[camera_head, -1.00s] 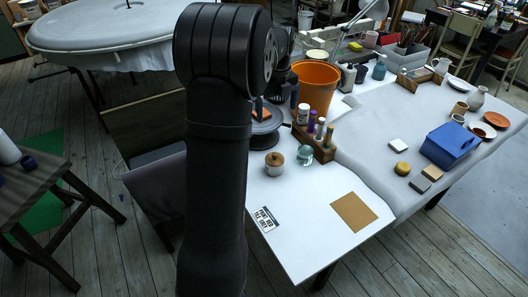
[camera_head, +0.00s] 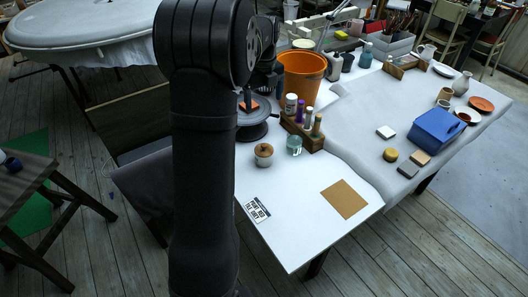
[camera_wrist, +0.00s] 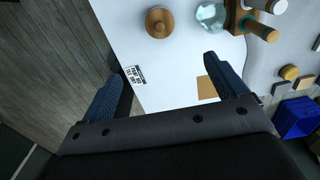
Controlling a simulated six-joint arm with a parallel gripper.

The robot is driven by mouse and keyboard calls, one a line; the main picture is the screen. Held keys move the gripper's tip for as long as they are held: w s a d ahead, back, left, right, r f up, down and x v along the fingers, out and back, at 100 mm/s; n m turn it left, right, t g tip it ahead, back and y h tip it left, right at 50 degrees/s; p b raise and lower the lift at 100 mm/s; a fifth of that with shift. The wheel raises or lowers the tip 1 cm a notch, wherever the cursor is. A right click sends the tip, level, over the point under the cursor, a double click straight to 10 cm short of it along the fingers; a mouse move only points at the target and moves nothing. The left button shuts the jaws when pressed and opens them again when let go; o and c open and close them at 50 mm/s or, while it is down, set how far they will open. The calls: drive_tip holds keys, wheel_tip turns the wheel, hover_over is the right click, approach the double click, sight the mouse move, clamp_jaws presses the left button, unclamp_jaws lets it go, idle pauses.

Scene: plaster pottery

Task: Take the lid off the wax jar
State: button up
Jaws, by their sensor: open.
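A small pale jar with a round wooden lid and knob (camera_head: 264,149) stands on the white table, right of my arm. The lid sits on the jar.
A clear glass jar (camera_head: 294,145) stands close right of the lidded jar. A wooden rack of bottles (camera_head: 312,136) is behind it, with an orange bucket (camera_head: 304,75) beyond. A lettered card (camera_head: 257,209) and a tan board (camera_head: 344,199) lie on the table, with bare white surface between.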

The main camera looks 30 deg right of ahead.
sight(263, 146)
drive_tip(key=s+a+f+n+t+h, duration=0.1)
drive_tip(key=a+f+n+h, duration=0.1)
drive_tip(key=n, duration=0.9)
drive_tip(key=s+a+f+n+h, duration=0.1)
drive_tip(key=a+f+n, duration=0.15)
drive_tip(key=n, duration=0.95)
drive_tip(key=x, duration=1.6)
drive_tip(key=shift+w+f, duration=0.2)
drive_tip(key=shift+f, duration=0.1)
drive_tip(key=shift+c, duration=0.2)
drive_tip(key=c, duration=1)
